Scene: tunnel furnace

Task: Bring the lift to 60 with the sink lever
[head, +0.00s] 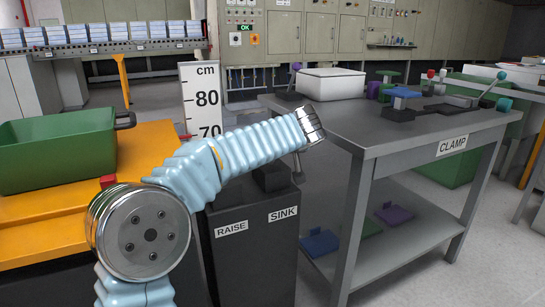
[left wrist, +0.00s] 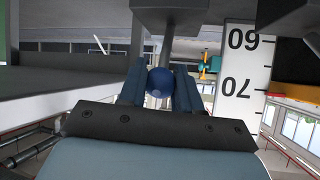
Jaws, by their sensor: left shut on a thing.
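In the left wrist view my left gripper (left wrist: 160,90) is shut on a round blue knob (left wrist: 159,80) at the end of a grey rod. In the head view my left arm reaches over the dark lever stand, and the arm hides the gripper and knob. The stand carries the labels RAISE (head: 231,228) and SINK (head: 283,214). The orange lift table (head: 150,150) stands at the left. The cm scale (head: 200,90) behind it shows 80 and 70 in the head view; 70 and 60 show upside down in the left wrist view (left wrist: 243,75). My right gripper is not in view.
A green crate (head: 60,150) sits on the lift table. At the right a grey table labelled CLAMP (head: 452,146) holds a white box (head: 331,84) and several small coloured parts. A conveyor (head: 105,45) with blue-white items runs along the back left.

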